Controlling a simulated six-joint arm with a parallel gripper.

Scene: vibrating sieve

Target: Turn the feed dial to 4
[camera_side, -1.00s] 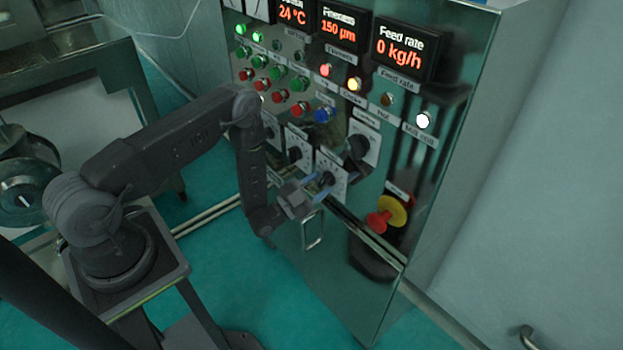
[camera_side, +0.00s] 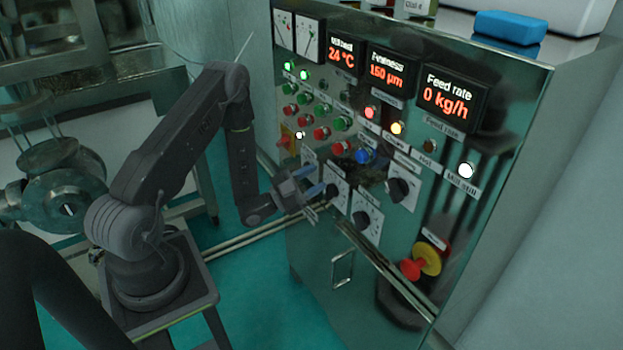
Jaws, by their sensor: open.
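The steel control panel (camera_side: 300,235) carries a row of small dials with black knobs on white scale plates. The middle dial (camera_side: 336,190) and the right dial (camera_side: 367,216) show clearly; the left dial (camera_side: 309,162) is partly hidden. Their labels and pointer settings are too small to read, so I cannot tell which one is the feed dial. I see nothing between the fingers; contact with the panel cannot be told. The Feed rate display (camera_side: 447,101) reads 0 kg/h.
A larger black rotary switch (camera_side: 400,190) sits above the right dial. Coloured buttons (camera_side: 340,124) fill the panel above. A red and yellow emergency stop (camera_side: 416,264) is at lower right. A door handle (camera_side: 342,269) projects below the dials.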

